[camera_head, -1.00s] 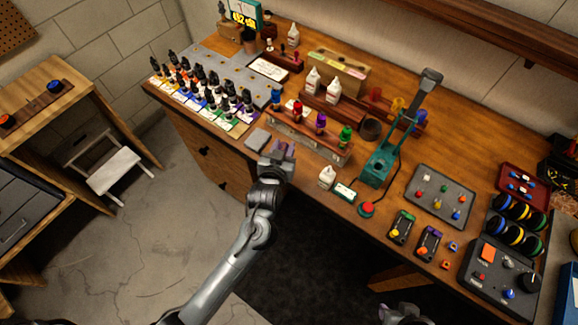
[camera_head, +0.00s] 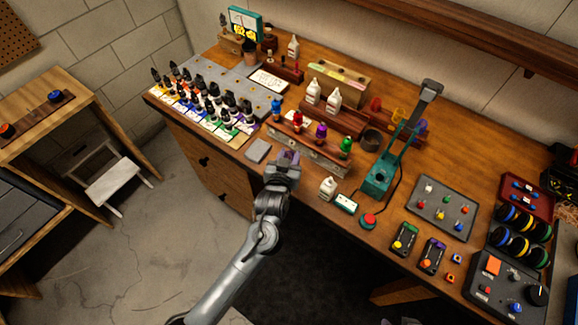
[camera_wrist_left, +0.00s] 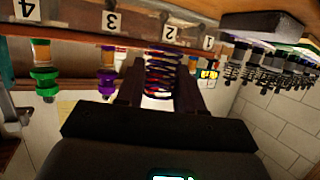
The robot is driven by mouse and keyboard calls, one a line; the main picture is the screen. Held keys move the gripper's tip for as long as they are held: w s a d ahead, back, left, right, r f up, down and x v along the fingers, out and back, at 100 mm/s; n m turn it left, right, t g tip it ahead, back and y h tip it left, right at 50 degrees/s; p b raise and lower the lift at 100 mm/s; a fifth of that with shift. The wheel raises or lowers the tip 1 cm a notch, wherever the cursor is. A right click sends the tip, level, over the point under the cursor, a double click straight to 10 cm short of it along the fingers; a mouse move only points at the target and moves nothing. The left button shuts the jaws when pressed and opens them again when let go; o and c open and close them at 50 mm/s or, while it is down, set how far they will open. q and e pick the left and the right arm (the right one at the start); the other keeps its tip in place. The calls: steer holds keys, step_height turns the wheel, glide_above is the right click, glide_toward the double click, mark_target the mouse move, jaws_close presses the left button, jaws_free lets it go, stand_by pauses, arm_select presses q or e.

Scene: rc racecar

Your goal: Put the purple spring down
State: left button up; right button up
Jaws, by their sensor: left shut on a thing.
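My left gripper (camera_head: 285,161) is at the table's front edge, just in front of a wooden rack (camera_head: 318,157) of coloured shock absorbers. It is shut on the purple spring (camera_head: 291,155), of which only a little shows in the head view. In the left wrist view, which looks upside down, the coils of the spring (camera_wrist_left: 162,72) stand between the two dark fingers (camera_wrist_left: 160,92). Red shows through the coils, seemingly from the red shock behind. I cannot tell whether the spring touches the rack or table. My right gripper is not in view.
The rack holds blue, red (camera_head: 298,120), purple (camera_head: 321,131) and green (camera_head: 345,146) shocks above number labels. A grey pad (camera_head: 258,150) lies left of the gripper. A white bottle (camera_head: 328,187) and a teal press (camera_head: 385,170) stand to the right.

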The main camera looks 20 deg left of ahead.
arm_select(q)
step_height(320, 180, down, 4)
steer(key=shift+f+p, duration=0.1)
steer(key=shift+p, duration=0.2)
steer(key=shift+f+p, duration=0.35)
steer(key=shift+f, duration=0.15)
steer(key=shift+f, duration=0.1)
steer(key=shift+f, duration=0.15)
steer(key=o, duration=1)
